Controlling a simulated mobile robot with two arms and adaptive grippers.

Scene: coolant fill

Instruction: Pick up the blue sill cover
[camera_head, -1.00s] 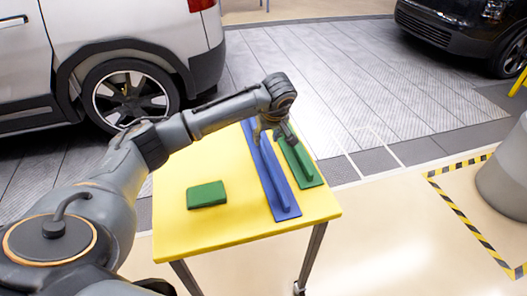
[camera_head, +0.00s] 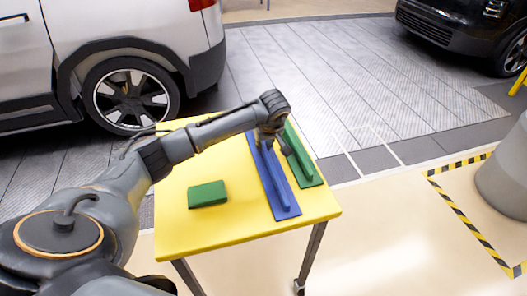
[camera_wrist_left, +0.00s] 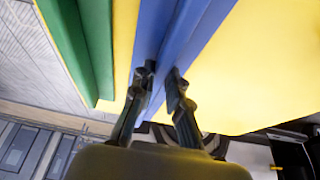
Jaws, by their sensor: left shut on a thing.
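The blue sill cover (camera_head: 281,193) is a long flat strip with a raised rib, lying along the right part of the yellow table (camera_head: 235,227). My left gripper (camera_head: 268,143) is down over its far half. In the left wrist view the fingers (camera_wrist_left: 162,80) are shut on the rib of the blue cover (camera_wrist_left: 178,45), one on each side. The cover looks flat on the table; I cannot tell any gap under it. My right gripper is not in view.
A green ribbed strip (camera_head: 305,168) lies close to the right of the blue one. A green block (camera_head: 207,194) sits on the table's left part. A white vehicle (camera_head: 130,40) stands behind, and a grey cylinder (camera_head: 507,175) stands at the right.

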